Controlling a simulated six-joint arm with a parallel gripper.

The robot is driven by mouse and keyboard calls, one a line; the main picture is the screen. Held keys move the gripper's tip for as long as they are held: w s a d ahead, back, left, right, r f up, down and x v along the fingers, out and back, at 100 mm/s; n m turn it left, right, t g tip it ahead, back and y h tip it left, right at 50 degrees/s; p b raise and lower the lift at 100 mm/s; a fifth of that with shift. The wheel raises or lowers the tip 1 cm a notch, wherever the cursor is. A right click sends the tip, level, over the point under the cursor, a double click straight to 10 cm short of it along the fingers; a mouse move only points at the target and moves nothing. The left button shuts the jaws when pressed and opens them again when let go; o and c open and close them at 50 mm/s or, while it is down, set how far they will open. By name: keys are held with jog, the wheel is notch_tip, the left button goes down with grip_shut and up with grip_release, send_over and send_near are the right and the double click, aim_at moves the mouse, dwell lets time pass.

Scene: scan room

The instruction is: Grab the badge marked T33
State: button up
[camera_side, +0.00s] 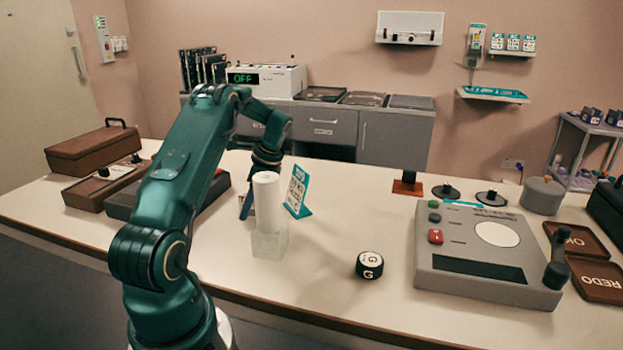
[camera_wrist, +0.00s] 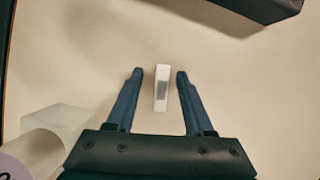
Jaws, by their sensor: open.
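My gripper (camera_wrist: 159,72) is open in the wrist view, pointing down at the table. A small narrow white piece with a grey patch (camera_wrist: 162,88) lies between its two fingers, with a gap on either side. No T33 marking is readable on it, so I cannot tell whether it is the badge. In the side view my gripper (camera_side: 247,204) is low over the table, partly hidden behind a white roll. The white piece does not show there.
The white roll (camera_side: 268,203) on a clear block (camera_side: 268,243) stands close to my gripper. A teal card stand (camera_side: 298,192) is just right of it. A dark case (camera_side: 125,208) lies to the left. A round G-marked piece (camera_side: 369,265) and a grey console (camera_side: 480,262) are to the right.

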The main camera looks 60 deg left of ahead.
grip_shut()
